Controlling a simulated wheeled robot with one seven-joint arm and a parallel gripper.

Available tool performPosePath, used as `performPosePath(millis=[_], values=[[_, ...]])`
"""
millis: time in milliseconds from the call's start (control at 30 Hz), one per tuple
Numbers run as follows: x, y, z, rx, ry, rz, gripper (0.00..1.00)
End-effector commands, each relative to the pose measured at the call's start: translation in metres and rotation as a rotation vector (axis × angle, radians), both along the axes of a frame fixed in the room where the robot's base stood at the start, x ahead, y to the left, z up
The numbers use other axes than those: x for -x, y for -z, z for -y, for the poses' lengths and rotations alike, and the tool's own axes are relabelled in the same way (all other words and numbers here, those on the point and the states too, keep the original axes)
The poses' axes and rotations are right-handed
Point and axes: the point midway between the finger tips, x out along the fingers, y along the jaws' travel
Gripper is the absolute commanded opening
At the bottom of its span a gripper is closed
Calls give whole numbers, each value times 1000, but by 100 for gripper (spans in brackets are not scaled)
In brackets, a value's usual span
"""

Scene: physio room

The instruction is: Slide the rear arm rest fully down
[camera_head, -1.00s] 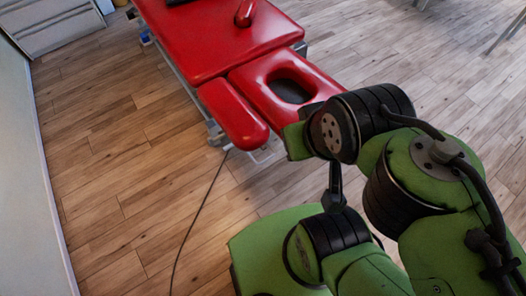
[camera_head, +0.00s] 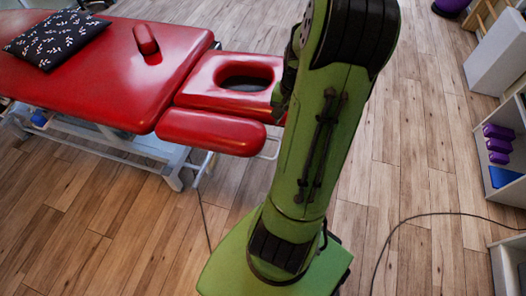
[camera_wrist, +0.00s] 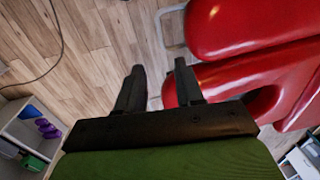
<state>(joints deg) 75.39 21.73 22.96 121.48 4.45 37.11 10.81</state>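The red treatment table has a head section with a dark face hole (camera_head: 245,76) at its right end. A padded red arm rest (camera_head: 210,131) runs along the near side of that section; it also shows in the wrist view (camera_wrist: 250,25). No second arm rest can be made out on the far side, so I cannot tell which one is the rear. My gripper (camera_wrist: 160,68) is open and empty, its fingers apart above the end of the head section (camera_wrist: 225,75). One finger overlaps the red pad in the picture; contact cannot be told.
A metal loop (camera_head: 270,150) sticks out beside the arm rest. A patterned cushion (camera_head: 55,38) and small red bolster (camera_head: 146,39) lie on the table. Shelves with purple items (camera_head: 497,143) stand at right. Cables cross the floor, and wooden floor is free right of my arm.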

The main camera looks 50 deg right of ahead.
Motion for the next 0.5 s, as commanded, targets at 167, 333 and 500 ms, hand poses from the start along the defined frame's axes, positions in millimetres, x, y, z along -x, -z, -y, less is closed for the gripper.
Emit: performPosePath(millis=[167,333,500], values=[[-3,40,-3,-5,-3,-2,36],[-6,85,-5,-5,-4,-2,36],[-9,125,-6,-4,-4,-2,36]])
